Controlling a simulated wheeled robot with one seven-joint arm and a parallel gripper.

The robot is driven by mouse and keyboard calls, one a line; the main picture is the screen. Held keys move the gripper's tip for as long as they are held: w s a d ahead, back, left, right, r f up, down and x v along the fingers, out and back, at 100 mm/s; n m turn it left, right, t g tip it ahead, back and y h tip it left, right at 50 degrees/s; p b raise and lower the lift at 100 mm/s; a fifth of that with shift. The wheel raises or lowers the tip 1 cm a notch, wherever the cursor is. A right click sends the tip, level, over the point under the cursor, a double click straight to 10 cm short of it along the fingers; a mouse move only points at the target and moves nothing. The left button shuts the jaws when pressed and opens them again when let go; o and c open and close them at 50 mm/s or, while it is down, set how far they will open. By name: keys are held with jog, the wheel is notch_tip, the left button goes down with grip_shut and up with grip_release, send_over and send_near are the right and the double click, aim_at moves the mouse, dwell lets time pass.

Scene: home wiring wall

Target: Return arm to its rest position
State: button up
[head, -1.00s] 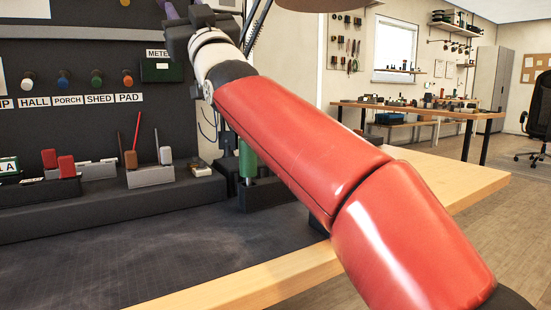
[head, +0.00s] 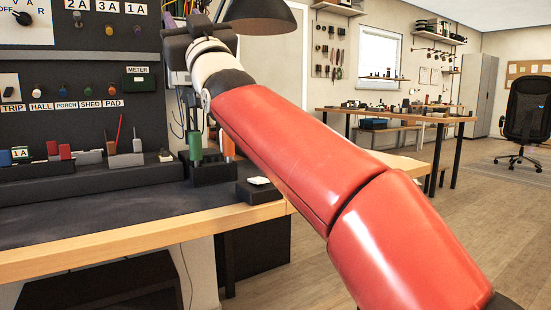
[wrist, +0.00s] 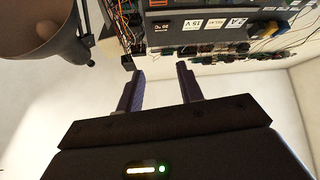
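My red and white arm reaches up and to the left across the head view, ending near the upper right corner of the dark wiring panel (head: 85,90). My gripper (wrist: 160,85) shows in the wrist view with its two fingers wide apart and nothing between them. In the head view the fingers are mostly hidden behind the wrist. The gripper is raised above the workbench (head: 150,232) and touches nothing that I can see.
A dark lamp shade (head: 262,17) hangs close beside my wrist. A green-handled tool (head: 195,148) stands in a holder at the bench's right end, near a small black box (head: 258,190). Open floor (head: 480,230) lies to the right, with an office chair (head: 525,120) beyond.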

jog(key=s+d+f+m+g+h, duration=0.15)
jog(key=d+f+h, duration=0.3)
jog(key=f, duration=0.55)
jog(key=s+d+f+m+g+h, duration=0.1)
jog(key=d+f+m+g+h, duration=0.1)
jog(key=d+f+h, duration=0.5)
jog(key=s+d+f+m+g+h, duration=0.15)
jog(key=d+f, duration=0.35)
jog(key=f, duration=0.7)
jog(key=s+d+f+m+g+h, duration=0.1)
jog(key=s+d+f+m+g, duration=0.15)
jog(key=s+d+f, duration=0.4)
jog(key=s+d+f+m+g+h, duration=0.1)
jog(key=s+d+f+g, duration=0.25)
jog(key=s+f, duration=0.65)
jog(key=s+d+f+m+g+h, duration=0.15)
jog(key=s+d+f+g, duration=0.3)
jog(key=f, duration=0.65)
notch_tip(320, 180, up, 14)
jog(key=p, duration=1.3)
jog(key=shift+m+t, duration=0.3)
jog(key=shift+t, duration=0.15)
